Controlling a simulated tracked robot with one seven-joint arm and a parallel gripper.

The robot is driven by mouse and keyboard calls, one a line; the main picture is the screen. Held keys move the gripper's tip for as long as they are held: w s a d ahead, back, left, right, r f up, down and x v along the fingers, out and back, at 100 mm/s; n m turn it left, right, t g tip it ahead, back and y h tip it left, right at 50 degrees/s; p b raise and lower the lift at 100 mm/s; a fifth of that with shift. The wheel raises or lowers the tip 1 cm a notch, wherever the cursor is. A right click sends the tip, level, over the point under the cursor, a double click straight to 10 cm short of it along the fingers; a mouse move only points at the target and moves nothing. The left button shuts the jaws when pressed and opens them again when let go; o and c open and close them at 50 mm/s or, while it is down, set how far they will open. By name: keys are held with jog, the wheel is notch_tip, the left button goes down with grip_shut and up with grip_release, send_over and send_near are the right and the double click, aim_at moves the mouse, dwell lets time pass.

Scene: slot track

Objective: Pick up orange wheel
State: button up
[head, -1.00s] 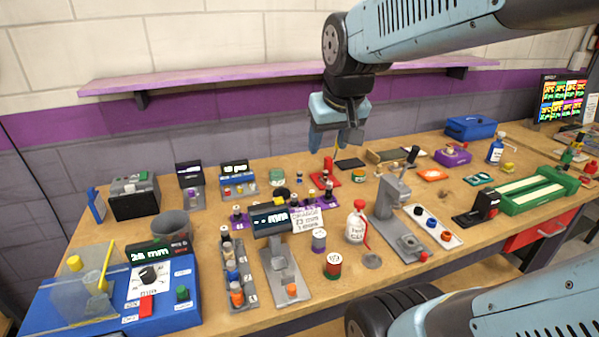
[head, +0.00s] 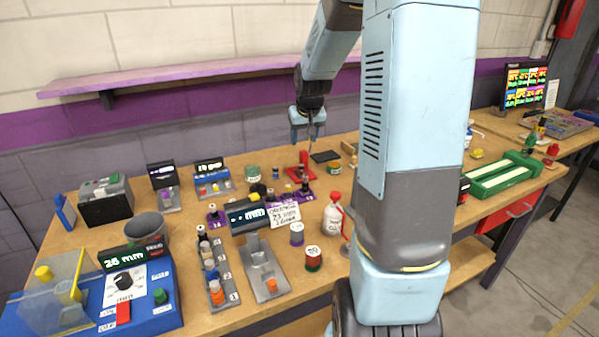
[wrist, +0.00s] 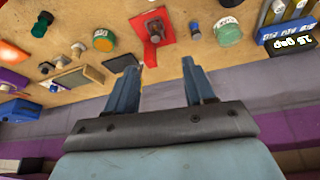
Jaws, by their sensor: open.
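One small orange wheel-like piece (head: 272,285) sits on the front of a grey gauge stand (head: 259,258). Another orange piece (head: 218,297) sits at the front end of a narrow grey rack (head: 226,274). I cannot tell which one the task names. My gripper (head: 308,136) is open and empty, over the back of the bench near the wall, well behind both pieces. In the wrist view, my gripper's fingers (wrist: 165,82) stand apart with bare bench beyond them; neither of those two pieces can be made out there.
A red stand (head: 302,171) is near my gripper, also in the wrist view (wrist: 155,27). A white bottle (head: 333,215) and a red-and-green jar (head: 314,259) stand right of the gauge. A purple shelf (head: 180,77) runs along the wall. My arm hides the bench's middle right.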

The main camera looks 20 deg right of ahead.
aim_at(302, 166)
jog(key=x, duration=0.4)
jog(key=d+x, duration=0.1)
jog(key=x, duration=0.7)
jog(key=shift+w+d, duration=0.4)
jog(key=shift+w, duration=0.1)
jog(key=shift+a+x, duration=0.2)
jog(key=shift+x, duration=2.3)
jog(key=shift+s+f, duration=0.1)
jog(key=shift+s, duration=0.05)
grip_shut()
